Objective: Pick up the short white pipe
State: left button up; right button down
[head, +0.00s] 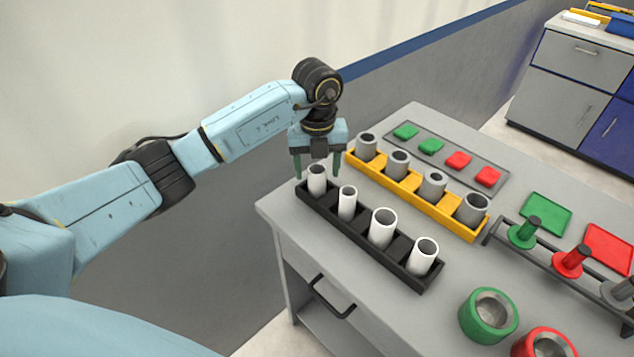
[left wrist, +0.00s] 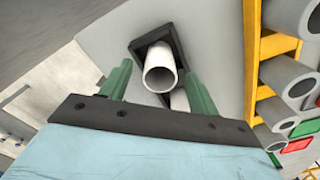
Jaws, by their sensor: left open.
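Several white pipes stand upright in a black rack (head: 362,245) on the table. The one at the rack's far left end, a white pipe (head: 317,181), is the one under my left gripper (head: 318,172). The left gripper points down, open, with its green fingers on either side of that pipe's top. In the left wrist view the white pipe (left wrist: 160,76) shows its round open end between the two fingertips (left wrist: 158,72), with gaps on both sides. I cannot tell for sure which white pipe is the shortest. My right gripper is not in view.
A yellow rack (head: 433,210) with several grey pipes stands close behind the black rack. A tray of green and red pieces (head: 430,146) lies behind it. Pegs (head: 571,261), a green ring (head: 489,316) and a red ring (head: 545,345) are at the right.

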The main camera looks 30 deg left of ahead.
pick_arm(q)
notch_tip(320, 180, down, 3)
jog(key=shift+f, duration=0.1)
jog(key=c, duration=1)
jog(key=shift+c, duration=0.3)
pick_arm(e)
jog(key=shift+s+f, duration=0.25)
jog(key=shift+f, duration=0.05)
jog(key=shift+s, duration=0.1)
